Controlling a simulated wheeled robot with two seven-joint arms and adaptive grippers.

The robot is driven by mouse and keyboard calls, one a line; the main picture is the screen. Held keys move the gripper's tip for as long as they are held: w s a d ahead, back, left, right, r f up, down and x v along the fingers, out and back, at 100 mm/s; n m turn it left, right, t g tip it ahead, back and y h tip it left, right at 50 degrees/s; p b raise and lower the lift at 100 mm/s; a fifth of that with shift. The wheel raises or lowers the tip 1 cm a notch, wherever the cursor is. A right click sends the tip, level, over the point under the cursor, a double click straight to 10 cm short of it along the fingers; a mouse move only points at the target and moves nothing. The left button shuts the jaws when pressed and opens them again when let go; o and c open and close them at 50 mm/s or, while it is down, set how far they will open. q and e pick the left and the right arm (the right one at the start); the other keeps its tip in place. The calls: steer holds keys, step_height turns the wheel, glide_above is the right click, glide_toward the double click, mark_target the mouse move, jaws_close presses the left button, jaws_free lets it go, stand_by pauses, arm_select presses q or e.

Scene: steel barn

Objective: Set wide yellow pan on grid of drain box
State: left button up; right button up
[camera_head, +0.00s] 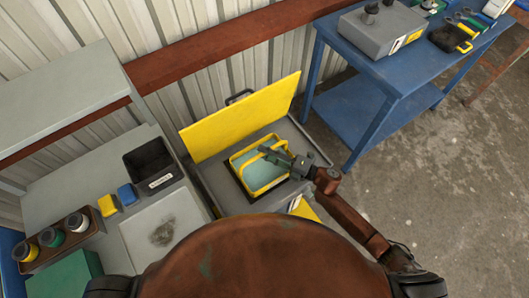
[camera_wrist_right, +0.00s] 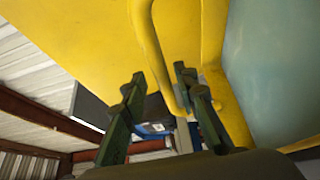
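The wide yellow pan (camera_head: 258,173), with a pale teal inside, lies over the dark opening of the grey drain box (camera_head: 222,188). A dark edge shows around the pan; the grid itself is mostly hidden beneath it, and I cannot tell whether the pan rests fully flat. My right gripper (camera_head: 279,153) is at the pan's upper right side. In the right wrist view its fingers (camera_wrist_right: 158,85) stand apart, with the pan's yellow handle loop (camera_wrist_right: 158,50) close to the right-hand finger. The handle is not clamped. My left gripper is not in view.
The box's yellow lid (camera_head: 240,117) stands open behind the pan. At left, a grey bench holds a black bin (camera_head: 150,163), yellow and blue blocks, and a tray of jars (camera_head: 58,240). A blue table (camera_head: 390,75) stands at upper right; concrete floor at right is clear.

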steer(key=v, duration=1.1)
steer(key=shift+d, duration=0.2)
